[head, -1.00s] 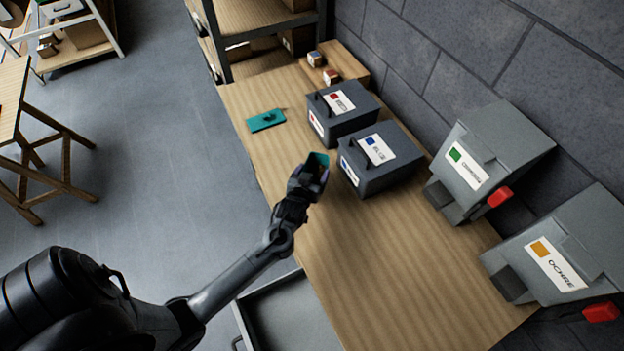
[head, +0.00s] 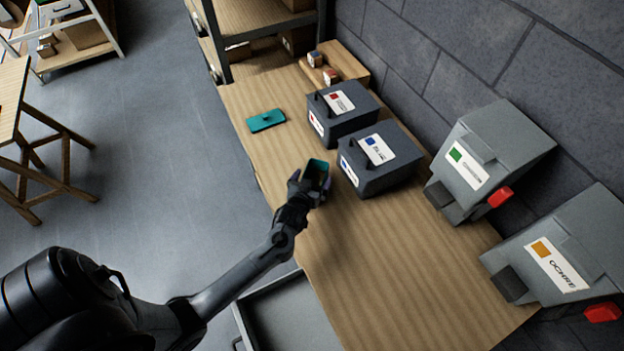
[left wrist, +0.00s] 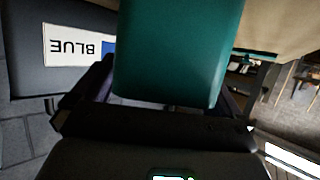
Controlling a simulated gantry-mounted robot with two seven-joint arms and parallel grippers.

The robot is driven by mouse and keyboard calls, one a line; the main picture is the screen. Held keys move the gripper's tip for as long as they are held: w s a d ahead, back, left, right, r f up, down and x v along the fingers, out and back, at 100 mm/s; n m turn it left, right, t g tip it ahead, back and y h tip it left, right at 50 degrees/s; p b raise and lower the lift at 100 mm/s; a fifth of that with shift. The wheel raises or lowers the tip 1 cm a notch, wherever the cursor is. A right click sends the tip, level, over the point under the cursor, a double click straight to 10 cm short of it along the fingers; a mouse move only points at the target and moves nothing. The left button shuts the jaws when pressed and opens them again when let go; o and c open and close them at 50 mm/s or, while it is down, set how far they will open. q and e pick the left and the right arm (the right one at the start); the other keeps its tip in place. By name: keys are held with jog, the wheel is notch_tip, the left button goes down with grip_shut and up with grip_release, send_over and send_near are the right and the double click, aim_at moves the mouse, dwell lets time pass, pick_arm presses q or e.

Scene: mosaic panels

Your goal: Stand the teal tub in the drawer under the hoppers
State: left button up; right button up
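The teal tub (head: 316,167) is held by my left gripper (head: 311,184) above the wooden table, beside the blue-labelled box. In the left wrist view the tub (left wrist: 180,50) fills the middle, with dark gripper fingers (left wrist: 165,98) on both sides of it. The open drawer (head: 290,316) sticks out at the table's front edge, lower in the head view and partly cut off by the frame. Two grey hoppers stand at the wall, one labelled with a green square (head: 495,145) and one labelled OCHRE (head: 585,240). My right gripper is not in view.
A teal lid (head: 266,121) lies flat on the table. Two dark lidded boxes, one with a red label (head: 340,125) and one with a blue label (head: 375,180), stand near the wall. Small blocks (head: 330,76) sit on a wooden box behind. The table's near right part (head: 420,270) is clear.

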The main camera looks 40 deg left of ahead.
pick_arm(q)
jog(key=shift+s+d+r, duration=0.1)
jog(key=shift+s+r, duration=0.05)
jog(key=shift+r, duration=0.05)
jog(key=s+d+r+m+g+h, duration=0.3)
jog(key=s+d, duration=0.4)
jog(key=s, duration=0.5)
jog(key=s+d+r+m+g+h, duration=0.3)
jog(key=s+d, duration=0.4)
jog(key=s, duration=0.6)
notch_tip(320, 180, up, 2)
jog(key=m+g, duration=0.1)
jog(key=g, duration=0.1)
jog(key=shift+s+g, duration=0.15)
jog(key=shift+g, duration=0.25)
jog(key=shift+d+r, duration=0.1)
